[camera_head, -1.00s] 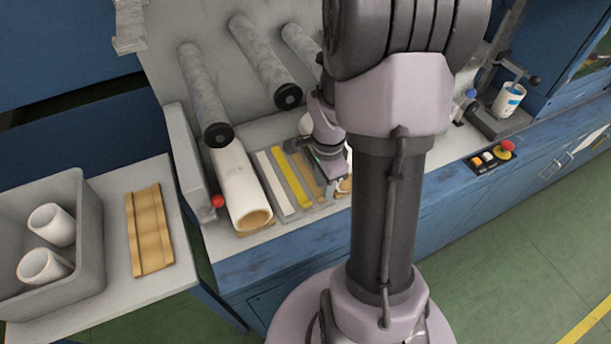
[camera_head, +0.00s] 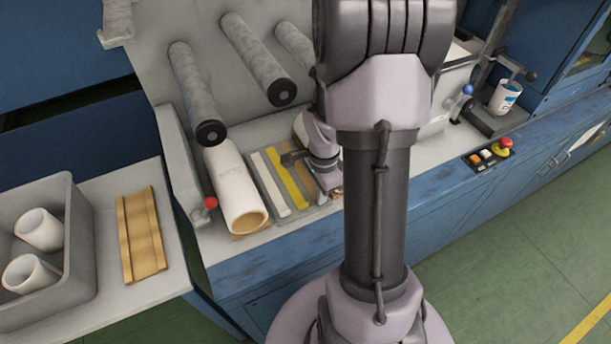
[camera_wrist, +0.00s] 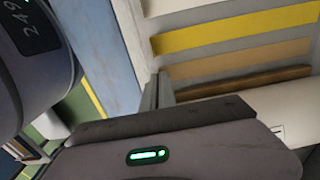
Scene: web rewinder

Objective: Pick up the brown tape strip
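The brown tape strip (camera_wrist: 238,58) is light tan and lies flat, beside the yellow strip (camera_wrist: 235,32), in the wrist view. In the head view my arm and gripper hide most or all of it; the yellow strip (camera_head: 287,179) and a white strip (camera_head: 270,183) show to the left. My gripper (camera_wrist: 157,90) has its narrow grey fingers near the left end of the brown strip in the wrist view. The fingers look close together, but their gap is unclear. I see nothing held between them. In the head view the fingertips are low beside the strips and partly hidden.
A white core (camera_head: 236,190) lies left of the strips, with grey rollers (camera_head: 197,95) above. A wooden edge (camera_wrist: 243,82) and a white cylinder (camera_wrist: 290,108) lie beyond the brown strip. A grey bin (camera_head: 75,245) with white cores stands left. A red-topped button (camera_head: 504,145) is right.

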